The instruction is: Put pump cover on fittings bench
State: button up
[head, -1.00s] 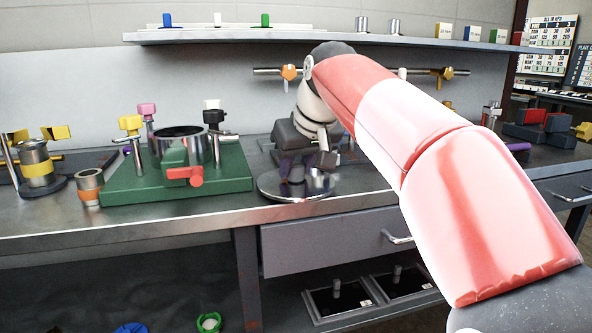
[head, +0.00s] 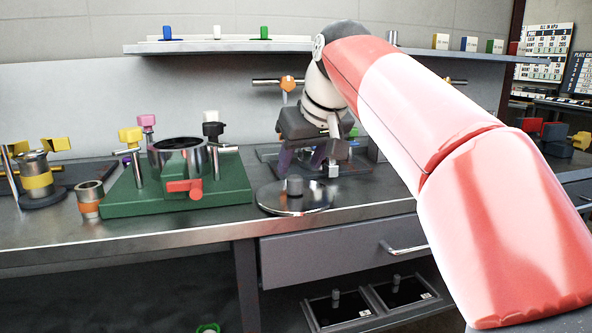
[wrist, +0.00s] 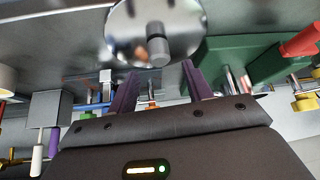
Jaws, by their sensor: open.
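The pump cover (head: 278,202) is a shiny round metal disc with a grey upright knob. It lies flat on the grey metal bench (head: 130,231) near the front edge, right of the green pump base (head: 226,193). The cover also shows at the top of the wrist view (wrist: 183,28). My gripper (head: 303,162) has purple fingers, partly hidden by its own body in the head view. It is open and empty, behind and apart from the cover's knob. In the wrist view, the two fingers (wrist: 157,80) stand spread with nothing between them.
The green base carries a metal cylinder, a red handle and several coloured knobs. A metal cup with an orange band (head: 89,199) stands left of it. A drawer (head: 335,245) is below the bench. A wall shelf (head: 290,47) runs behind. Bench front right of the cover is clear.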

jog(key=p+v, duration=0.1)
jog(key=v, duration=0.6)
jog(key=s+d+f+m+h, duration=0.1)
jog(key=s+d+f, duration=0.3)
jog(key=s+f, duration=0.3)
jog(key=s+d+f+m+h, duration=0.1)
jog(key=s+d+f, duration=0.3)
jog(key=f, duration=0.9)
jog(key=s+d+f+m+h, duration=0.1)
jog(key=s+d+f+m, duration=0.2)
jog(key=s+f, duration=0.6)
jog(key=shift+s+d+f, duration=0.4)
jog(key=shift+d+f, duration=0.4)
jog(key=shift+f, duration=0.1)
